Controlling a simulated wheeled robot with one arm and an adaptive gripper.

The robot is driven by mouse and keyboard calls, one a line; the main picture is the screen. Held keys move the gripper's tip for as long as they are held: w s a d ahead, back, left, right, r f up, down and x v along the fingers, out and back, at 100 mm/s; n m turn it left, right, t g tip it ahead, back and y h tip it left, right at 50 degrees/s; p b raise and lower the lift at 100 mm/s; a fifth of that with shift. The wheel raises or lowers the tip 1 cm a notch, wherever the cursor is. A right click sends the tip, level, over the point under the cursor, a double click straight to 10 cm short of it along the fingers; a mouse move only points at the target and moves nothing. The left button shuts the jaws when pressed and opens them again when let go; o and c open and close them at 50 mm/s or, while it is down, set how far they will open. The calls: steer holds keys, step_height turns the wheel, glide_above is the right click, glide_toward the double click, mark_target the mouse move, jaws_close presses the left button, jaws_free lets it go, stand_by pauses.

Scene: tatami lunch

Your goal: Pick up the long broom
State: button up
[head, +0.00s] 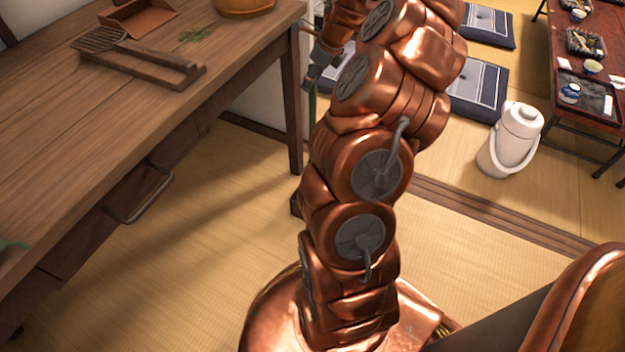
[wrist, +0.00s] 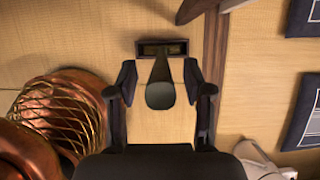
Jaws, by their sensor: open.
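The long broom appears as an upright handle (wrist: 160,94) in the wrist view, seen almost end-on from above, with a dark, box-like foot (wrist: 162,47) on the floor. My gripper (wrist: 160,78) is open, with one finger to the left and one to the right of the handle in the picture. Gaps show on both sides, and I cannot tell how far below the fingers the handle's top is. In the head view my gripper (head: 322,68) is partly hidden by my arm, near the wooden table's corner. The broom is mostly hidden there.
The wooden table (head: 230,70) at the left bears a dustpan (head: 138,18), a wooden tool (head: 140,62) and a tub (head: 245,6). A white jug (head: 515,140) stands on the tatami, right. Dark cushions (head: 478,90) and a low set table (head: 590,95) lie beyond.

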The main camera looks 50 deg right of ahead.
steer(key=shift+c, duration=0.4)
jaws_close()
steer(key=shift+r, duration=0.1)
